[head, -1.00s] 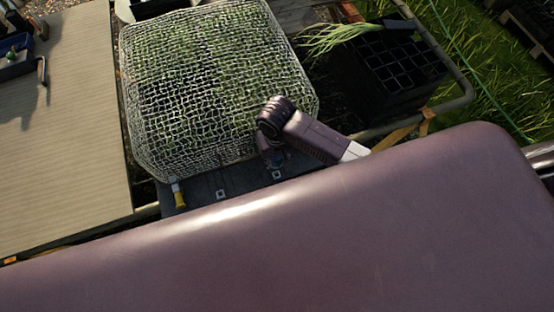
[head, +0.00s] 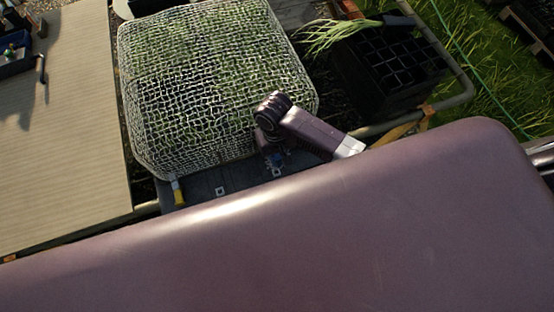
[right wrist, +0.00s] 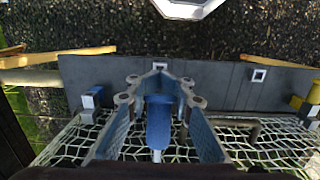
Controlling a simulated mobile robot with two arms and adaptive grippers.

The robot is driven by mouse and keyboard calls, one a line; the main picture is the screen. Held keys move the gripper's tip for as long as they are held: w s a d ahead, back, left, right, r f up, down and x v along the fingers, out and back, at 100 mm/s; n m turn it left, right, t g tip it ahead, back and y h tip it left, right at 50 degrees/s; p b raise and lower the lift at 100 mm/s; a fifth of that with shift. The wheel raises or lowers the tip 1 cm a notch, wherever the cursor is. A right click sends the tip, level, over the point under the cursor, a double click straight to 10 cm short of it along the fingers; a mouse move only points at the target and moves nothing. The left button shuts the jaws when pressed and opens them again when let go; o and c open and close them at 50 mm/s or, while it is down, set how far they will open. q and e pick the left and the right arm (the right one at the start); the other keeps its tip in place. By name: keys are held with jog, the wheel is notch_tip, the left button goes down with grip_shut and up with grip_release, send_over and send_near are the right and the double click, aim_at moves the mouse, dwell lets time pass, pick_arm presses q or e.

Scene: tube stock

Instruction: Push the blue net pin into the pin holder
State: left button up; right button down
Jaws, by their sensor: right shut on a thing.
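My right gripper (right wrist: 160,75) is shut on the blue net pin (right wrist: 159,122), which sits between its two fingers in the right wrist view. The pin's pale shaft shows below its blue body, in front of the white net. In the head view my right gripper (head: 272,156) is at the net's near edge, over the dark board, with a bit of blue (head: 279,160) beside it. A white square pin holder (head: 276,172) lies just below it on the board. Whether the pin touches a holder cannot be told. My left gripper is not in view.
The dark board (right wrist: 215,88) carries another square holder (right wrist: 258,75), a yellow pin (right wrist: 311,98) to the right and a blue piece (right wrist: 90,100) to the left. A netted plant bed (head: 210,75), a black cell tray (head: 395,60) and a tan table (head: 70,130) stand around.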

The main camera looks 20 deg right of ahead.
jog(key=shift+s+f+g+b, duration=0.3)
jog(key=shift+f+g, duration=0.1)
jog(key=shift+f, duration=0.15)
jog(key=shift+s+f+g+b, duration=0.15)
jog(key=shift+s+f+g, duration=0.1)
jog(key=shift+f+g, duration=0.25)
jog(key=shift+s+f+g+b, duration=0.3)
jog(key=shift+f+b, duration=0.1)
jog(key=shift+f, duration=0.15)
jog(key=shift+s+f+g+b, duration=0.2)
jog(key=shift+f+g+b, duration=0.15)
jog(key=shift+f, duration=0.15)
jog(key=shift+s+f+g+b, duration=0.4)
jog(key=shift+f+b, duration=0.25)
jog(key=shift+b, duration=0.15)
jog(key=shift+s+f+g+b, duration=0.3)
jog(key=shift+f+g+b, duration=0.15)
jog(key=shift+f+b, duration=0.25)
jog(key=shift+s+f+g+b, duration=0.4)
jog(key=shift+f+b, duration=0.2)
jog(key=shift+b, duration=0.25)
dwell(0.3)
jog(key=shift+s+f, duration=0.1)
jog(key=shift+s, duration=0.05)
